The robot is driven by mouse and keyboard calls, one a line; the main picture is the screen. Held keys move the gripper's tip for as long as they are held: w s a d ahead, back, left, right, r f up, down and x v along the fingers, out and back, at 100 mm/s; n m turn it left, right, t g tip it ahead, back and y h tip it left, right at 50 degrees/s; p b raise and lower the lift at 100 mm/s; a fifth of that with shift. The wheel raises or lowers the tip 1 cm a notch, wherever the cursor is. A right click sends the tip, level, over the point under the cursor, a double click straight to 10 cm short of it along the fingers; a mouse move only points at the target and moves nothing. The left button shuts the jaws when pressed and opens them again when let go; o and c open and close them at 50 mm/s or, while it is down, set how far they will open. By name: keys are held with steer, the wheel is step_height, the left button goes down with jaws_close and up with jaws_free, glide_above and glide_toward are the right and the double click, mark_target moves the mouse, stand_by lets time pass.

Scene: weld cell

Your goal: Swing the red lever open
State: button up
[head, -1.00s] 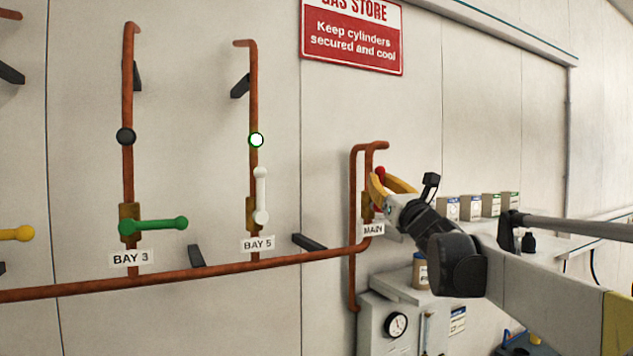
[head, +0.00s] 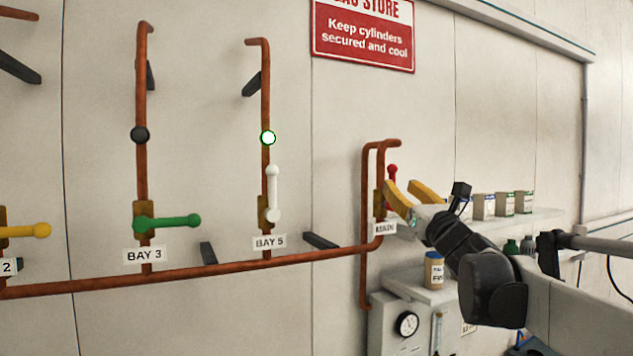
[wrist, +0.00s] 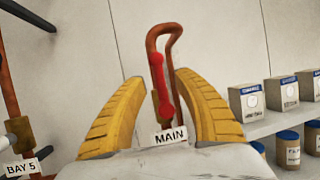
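The red lever (head: 393,173) is on the copper MAIN pipe at the wall. It stands nearly upright, roughly in line with the pipe. The wrist view shows the red lever (wrist: 158,80) above the MAIN label (wrist: 170,135), its lower end near the valve. My gripper (head: 402,184) is open, its yellow fingers just in front and to the right of the lever. In the wrist view the gripper (wrist: 160,80) has its fingers spread either side of the lever, with gaps on both sides. The fingers seem apart from it; the exact depth is hard to tell.
To the left, the green lever (head: 167,222) of BAY 3 lies level and the white lever (head: 273,193) of BAY 5 stands upright below a lit lamp (head: 268,138). A shelf (head: 535,222) with boxes is at right. A gauge cabinet (head: 395,318) stands below.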

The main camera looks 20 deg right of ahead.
steer(key=v, duration=0.7)
steer(key=shift+s+f, duration=0.1)
steer(key=s+a+f+n+g+y+b, duration=0.1)
steer(key=a+f+n+g+y+b, duration=0.2)
steer(key=a+f+n+b, duration=0.55)
steer(key=a+f+n+g+y+b, duration=0.25)
steer(key=a+f+n, duration=0.25)
steer(key=a+f, duration=0.75)
steer(key=s+a+f+n+g+y+b, duration=0.1)
steer(key=a+f+n+g+y+b, duration=0.35)
steer(key=f, duration=1.05)
steer(key=s+a+f+n+g+h+b, duration=0.1)
steer(key=s+a+f+n+b, duration=0.3)
steer(key=f, duration=0.6)
steer(key=s+a+f+n+g+h+b, duration=0.1)
steer(key=s+f+n+b, duration=0.1)
steer(key=f+n+b, duration=0.65)
steer(key=s+d+f+n+g+h+b, duration=0.1)
steer(key=s+f+n+h+b, duration=0.1)
steer(key=f, duration=0.8)
steer(key=s+d+f+n+g+h+b, duration=0.2)
steer(key=s+f+n+b, duration=0.2)
steer(key=f, duration=0.6)
steer(key=s+n, duration=0.1)
steer(key=s, duration=0.1)
steer(key=shift+s+d+b, duration=0.15)
steer(key=shift+s+b, duration=0.15)
steer(key=shift+b, duration=0.05)
